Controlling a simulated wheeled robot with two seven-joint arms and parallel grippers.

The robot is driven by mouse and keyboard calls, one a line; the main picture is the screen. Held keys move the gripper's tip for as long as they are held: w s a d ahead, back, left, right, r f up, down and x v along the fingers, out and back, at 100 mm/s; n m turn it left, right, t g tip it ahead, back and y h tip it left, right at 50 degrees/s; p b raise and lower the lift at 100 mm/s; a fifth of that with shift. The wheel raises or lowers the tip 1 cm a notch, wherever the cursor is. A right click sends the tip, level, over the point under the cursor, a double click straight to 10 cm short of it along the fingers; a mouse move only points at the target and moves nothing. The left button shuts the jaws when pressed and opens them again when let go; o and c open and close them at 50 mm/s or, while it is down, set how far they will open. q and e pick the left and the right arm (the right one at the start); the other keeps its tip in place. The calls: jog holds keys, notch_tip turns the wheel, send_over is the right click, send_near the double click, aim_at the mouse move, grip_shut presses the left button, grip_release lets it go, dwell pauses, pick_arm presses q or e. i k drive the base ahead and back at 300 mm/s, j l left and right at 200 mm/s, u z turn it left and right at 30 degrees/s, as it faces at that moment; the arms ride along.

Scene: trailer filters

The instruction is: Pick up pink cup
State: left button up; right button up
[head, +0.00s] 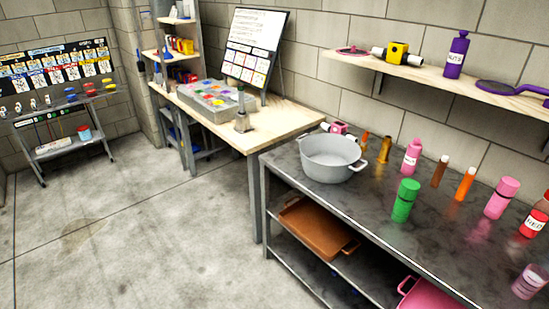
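Several pink items are in the head view, and I cannot tell which one is the pink cup. A pink capped cylinder (501,198) stands upright on the dark metal counter (385,232) at the right. A paler pink labelled container (529,281) is near the lower right corner. A pink bottle (411,157) with a white label stands farther back, right of the pot. A small pink item (339,128) is partly hidden behind the pot. Neither of my grippers is in view.
A grey pot (331,158) sits at the counter's left end. A green bottle (405,200), brown bottle (440,171), orange bottle (465,184) and red bottle (534,218) stand around the pink items. A wall shelf (420,72) hangs above. The floor (150,235) at left is clear.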

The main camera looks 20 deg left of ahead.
aim_at(530, 282)
jog(key=u, duration=0.1)
jog(key=z, duration=1.4)
jog(key=u, duration=0.3)
